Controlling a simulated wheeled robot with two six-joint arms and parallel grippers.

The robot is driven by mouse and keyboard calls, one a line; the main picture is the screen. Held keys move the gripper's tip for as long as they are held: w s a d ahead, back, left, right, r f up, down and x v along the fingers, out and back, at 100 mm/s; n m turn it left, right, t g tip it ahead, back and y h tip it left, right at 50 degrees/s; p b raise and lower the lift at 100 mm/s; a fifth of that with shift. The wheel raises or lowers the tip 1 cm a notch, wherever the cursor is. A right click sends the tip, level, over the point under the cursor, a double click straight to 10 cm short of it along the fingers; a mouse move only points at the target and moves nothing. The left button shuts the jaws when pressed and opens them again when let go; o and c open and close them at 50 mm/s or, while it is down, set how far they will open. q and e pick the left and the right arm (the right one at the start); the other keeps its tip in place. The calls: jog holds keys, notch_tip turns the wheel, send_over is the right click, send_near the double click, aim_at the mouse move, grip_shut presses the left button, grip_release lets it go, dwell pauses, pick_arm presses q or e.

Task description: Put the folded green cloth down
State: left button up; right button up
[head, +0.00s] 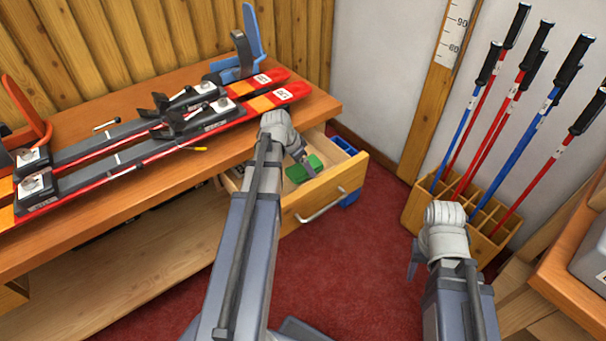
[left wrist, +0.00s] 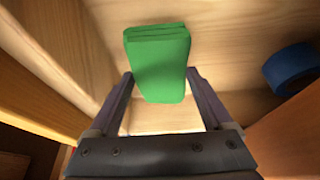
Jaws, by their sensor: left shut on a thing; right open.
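The folded green cloth (head: 302,171) is in the open drawer (head: 325,196) of the bench in the head view. In the left wrist view the cloth (left wrist: 158,72) is between the two fingers of my left gripper (left wrist: 160,84), which is shut on it. Pale wood of the drawer lies behind the cloth; I cannot tell whether the cloth touches the drawer floor. In the head view my left arm partly hides the drawer. My right gripper (head: 413,270) hangs empty at the right, over the red floor, mostly hidden by its own wrist.
A blue roll (left wrist: 291,69) lies beside the cloth in the left wrist view. A pair of red skis (head: 150,135) lies clamped on the bench (head: 140,200). Ski poles stand in a wooden rack (head: 467,215) at the right. Red carpet (head: 340,270) lies open between.

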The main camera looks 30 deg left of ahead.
pick_arm(q)
jog(key=shift+f+b, duration=0.95)
jog(key=shift+f, duration=0.4)
pick_arm(e)
jog(key=shift+f, duration=1.4)
pick_arm(q)
jog(key=shift+f, duration=0.15)
jog(key=o, duration=1.1)
pick_arm(e)
jog(key=shift+f, duration=0.15)
pick_arm(q)
jog(key=shift+p+v, duration=0.65)
jog(key=shift+v, duration=0.15)
jog(key=p+v, duration=0.9)
jog(key=v, duration=0.1)
jog(key=shift+s+r+p, duration=0.1)
jog(key=shift+r+p, duration=0.25)
jog(key=shift+p, duration=0.05)
pick_arm(e)
notch_tip(320, 180, up, 11)
jog(key=shift+r, duration=0.2)
